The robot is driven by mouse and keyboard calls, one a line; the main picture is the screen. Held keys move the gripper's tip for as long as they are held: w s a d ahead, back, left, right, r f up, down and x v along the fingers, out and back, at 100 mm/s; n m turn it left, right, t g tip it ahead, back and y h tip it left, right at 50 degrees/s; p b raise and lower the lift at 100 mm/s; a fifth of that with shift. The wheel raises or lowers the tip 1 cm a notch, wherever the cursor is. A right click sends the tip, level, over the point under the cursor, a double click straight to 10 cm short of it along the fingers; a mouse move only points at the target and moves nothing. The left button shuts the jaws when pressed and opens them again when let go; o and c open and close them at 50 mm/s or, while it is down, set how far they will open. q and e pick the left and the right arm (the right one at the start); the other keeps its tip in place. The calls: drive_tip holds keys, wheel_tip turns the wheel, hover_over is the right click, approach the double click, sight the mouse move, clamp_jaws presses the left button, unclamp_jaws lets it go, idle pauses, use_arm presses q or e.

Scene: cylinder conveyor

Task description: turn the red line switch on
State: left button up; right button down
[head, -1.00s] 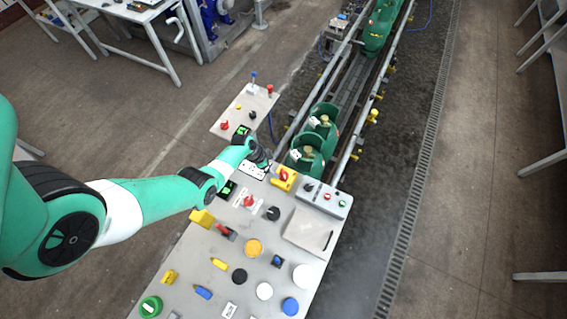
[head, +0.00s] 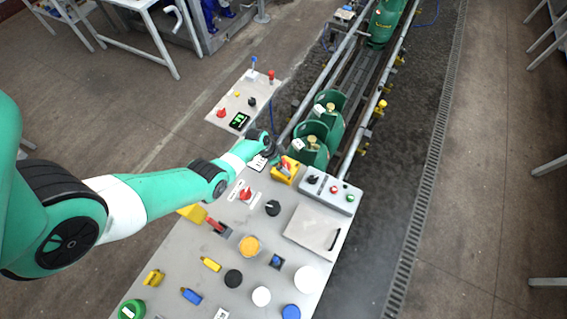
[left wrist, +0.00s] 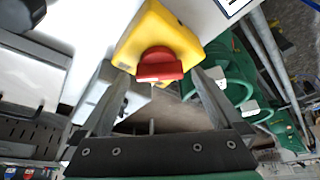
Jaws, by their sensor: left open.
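The red line switch is a red rotary knob (head: 286,165) on a yellow box (head: 281,176) at the far edge of the panel table. In the left wrist view the red knob (left wrist: 160,66) shows close up on its yellow housing (left wrist: 163,28). My left gripper (head: 275,159) is beside the switch. In the left wrist view its two fingers (left wrist: 158,84) are spread apart, with the knob showing between their tips. I see no clear contact. My right gripper is not in view.
A grey control box (head: 331,190) stands right of the switch. Another red knob (head: 246,194) and a red lever (head: 214,225) are on the table nearby. Green cylinders (head: 313,150) stand on the conveyor just beyond. A small side table (head: 228,116) is behind.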

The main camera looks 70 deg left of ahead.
use_arm(q)
drive_tip(key=c, duration=1.3)
